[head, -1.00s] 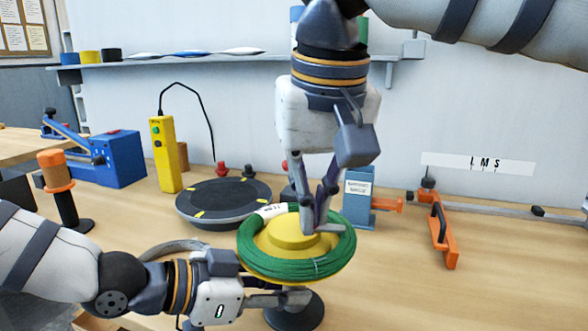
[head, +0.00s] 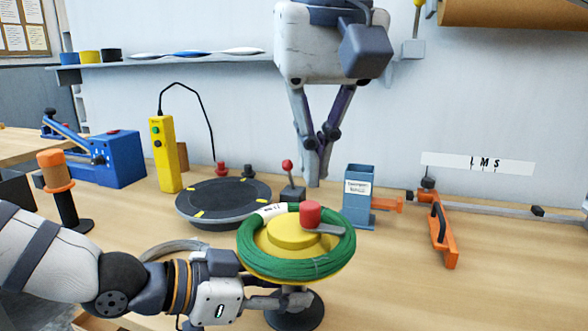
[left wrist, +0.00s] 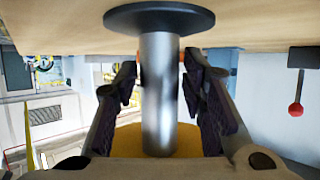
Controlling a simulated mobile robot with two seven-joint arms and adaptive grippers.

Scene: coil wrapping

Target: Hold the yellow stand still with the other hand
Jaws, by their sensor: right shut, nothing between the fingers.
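The yellow stand (head: 290,232) has a round yellow top on a metal post above a dark round base (head: 297,312). A green coil (head: 335,258) lies around its hub. A red knob (head: 310,214) with a grey lever sits on the hub. My left gripper (head: 293,298) is under the top at the post. In the left wrist view the metal post (left wrist: 158,95) stands between its two fingers, with narrow gaps showing at both sides. My right gripper (head: 317,183) is shut and empty, raised above and behind the stand.
A dark turntable (head: 222,200) with yellow marks stands left of the coil. A blue dispenser (head: 358,195) and an orange clamp fixture (head: 445,235) are to the right. A small red-topped lever (head: 290,180) stands behind the coil. The right front table is clear.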

